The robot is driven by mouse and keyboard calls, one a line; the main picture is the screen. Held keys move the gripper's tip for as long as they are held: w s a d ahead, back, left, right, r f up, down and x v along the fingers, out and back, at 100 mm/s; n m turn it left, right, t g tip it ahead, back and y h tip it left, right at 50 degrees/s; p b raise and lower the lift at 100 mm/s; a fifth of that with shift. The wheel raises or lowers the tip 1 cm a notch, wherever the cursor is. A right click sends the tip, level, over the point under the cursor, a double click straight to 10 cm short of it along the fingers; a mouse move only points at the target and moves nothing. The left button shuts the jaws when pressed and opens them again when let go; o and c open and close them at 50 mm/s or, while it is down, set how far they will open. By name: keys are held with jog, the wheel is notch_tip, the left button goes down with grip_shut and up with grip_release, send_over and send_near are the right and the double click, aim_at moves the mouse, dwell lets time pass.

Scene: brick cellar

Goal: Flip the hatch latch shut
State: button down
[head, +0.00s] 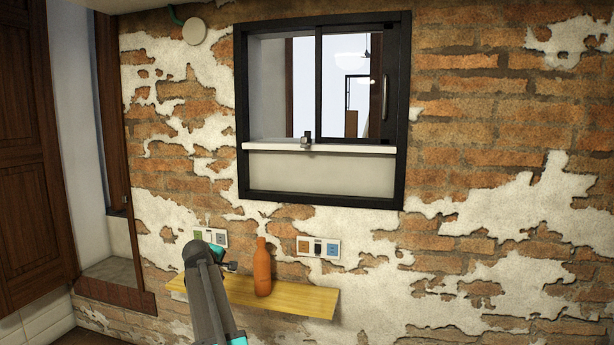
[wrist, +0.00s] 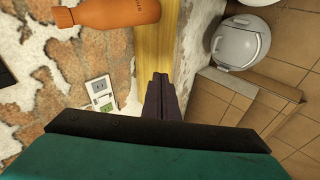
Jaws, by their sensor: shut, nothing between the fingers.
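The hatch (head: 398,150) is a black-framed opening in the brick wall. Its dark-framed glass pane (head: 320,88) stands in the right part, and the left part looks open. A small dark latch-like piece (head: 307,138) sits at the white sill, near the pane's lower left corner; its exact position is too small to tell. My gripper (head: 232,267) is low and left of the hatch, by the wooden shelf, well apart from the latch. In the wrist view my gripper's fingers (wrist: 161,82) are together and empty. The hatch is out of the wrist view.
An orange bottle (head: 262,268) stands on the yellow wooden shelf (head: 310,300), just right of my gripper. Socket plates (head: 319,248) are on the wall above the shelf. A grey lidded bin (wrist: 238,45) stands on the tiled floor.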

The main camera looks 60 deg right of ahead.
aim_at(310, 133)
jog(key=s+d+r+h, duration=0.2)
jog(key=s+d+r, duration=0.3)
jog(key=r, duration=1.1)
jog(key=s+d+r+h, duration=0.3)
jog(key=s+d+r, duration=0.2)
jog(key=r, duration=1.2)
jog(key=s+d+r+h, duration=0.2)
jog(key=s+d+r, duration=0.4)
jog(key=s+r, duration=0.4)
notch_tip(310, 133, up, 6)
jog(key=shift+s+r+h+b, duration=0.15)
jog(key=shift+s+h+b, duration=0.15)
jog(key=shift+h+b, duration=0.1)
jog(key=shift+d, duration=0.15)
jog(key=p+x, duration=0.4)
jog(key=x, duration=1)
jog(key=shift+s+p, duration=0.15)
jog(key=shift+p, duration=0.2)
